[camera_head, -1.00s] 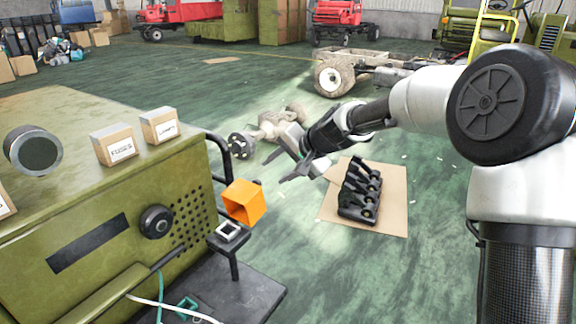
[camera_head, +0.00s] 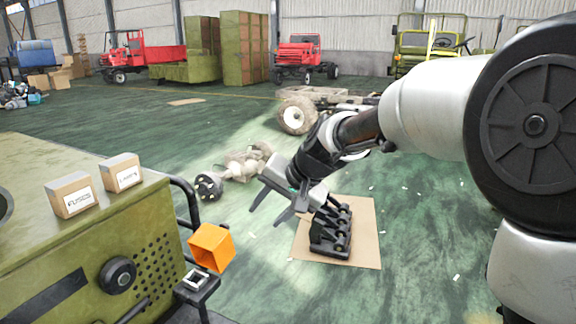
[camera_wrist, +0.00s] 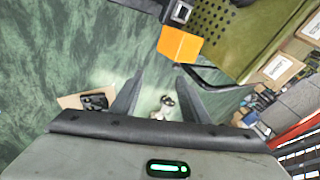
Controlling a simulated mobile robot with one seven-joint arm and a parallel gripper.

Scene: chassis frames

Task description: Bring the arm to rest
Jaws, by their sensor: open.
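My gripper (camera_head: 268,208) hangs at the end of my arm in the middle of the head view, its two fingers apart and nothing between them. It points down and to the left, above the green floor, right of the olive machine. In the wrist view my gripper (camera_wrist: 158,100) shows two dark fingers spread wide, with only floor and a distant pale part seen between them. My arm reaches in from the right side of the head view, bent at the large black joint.
An orange open box (camera_head: 212,247) and a small square bracket (camera_head: 196,280) sit beside the olive machine (camera_head: 150,240). Two cartons (camera_head: 70,195) stand on its top. A black rack (camera_head: 330,230) rests on cardboard (camera_head: 366,235) on the floor. A vehicle chassis (camera_head: 297,115) lies behind.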

